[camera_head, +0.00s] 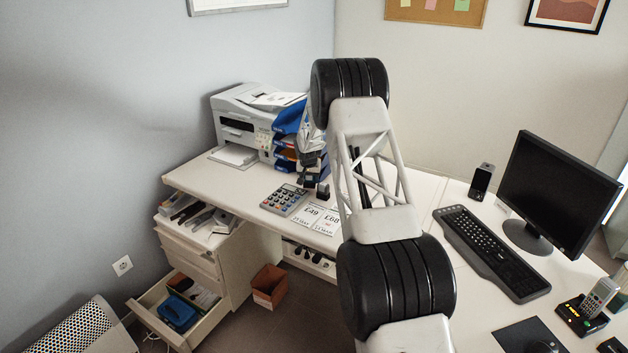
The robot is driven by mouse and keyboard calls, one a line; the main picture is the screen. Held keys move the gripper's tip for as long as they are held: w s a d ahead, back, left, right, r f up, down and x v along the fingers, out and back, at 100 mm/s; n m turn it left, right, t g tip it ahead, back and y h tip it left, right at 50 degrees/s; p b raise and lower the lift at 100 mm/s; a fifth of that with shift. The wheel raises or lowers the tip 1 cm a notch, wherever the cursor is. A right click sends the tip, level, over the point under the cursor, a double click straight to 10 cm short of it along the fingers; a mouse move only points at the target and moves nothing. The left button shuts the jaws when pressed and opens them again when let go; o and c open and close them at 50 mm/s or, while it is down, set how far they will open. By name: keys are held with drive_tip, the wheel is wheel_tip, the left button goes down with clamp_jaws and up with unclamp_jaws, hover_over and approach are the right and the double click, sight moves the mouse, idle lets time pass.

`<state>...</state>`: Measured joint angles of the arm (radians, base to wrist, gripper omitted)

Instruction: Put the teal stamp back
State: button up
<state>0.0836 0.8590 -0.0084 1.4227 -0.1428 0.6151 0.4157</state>
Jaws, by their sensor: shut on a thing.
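My gripper (311,160) is at the back of the desk, just right of the blue letter trays (288,118). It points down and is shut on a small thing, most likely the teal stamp. That thing is mostly hidden by the fingers, and its colour cannot be made out. A small dark object (322,190) stands on the desk just below and right of the gripper; it is too small to identify.
A printer (240,125) stands left of the trays. Open drawers (185,310) are below left. A monitor (560,190) and keyboard (490,253) are at right.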

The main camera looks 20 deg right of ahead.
drive_tip(key=shift+w+d, duration=0.2)
idle(0.3)
drive_tip(key=shift+w+d+f, duration=0.45)
drive_tip(key=shift+d, duration=0.05)
drive_tip(key=shift+w+d+f, duration=0.5)
drive_tip(key=shift+w+f, duration=0.05)
drive_tip(key=shift+f, duration=0.1)
drive_tip(key=shift+w+d+f, duration=0.1)
drive_tip(key=shift+f, duration=0.05)
drive_tip(key=shift+f, duration=0.15)
drive_tip(key=o, duration=0.7)
drive_tip(key=shift+o, duration=0.2)
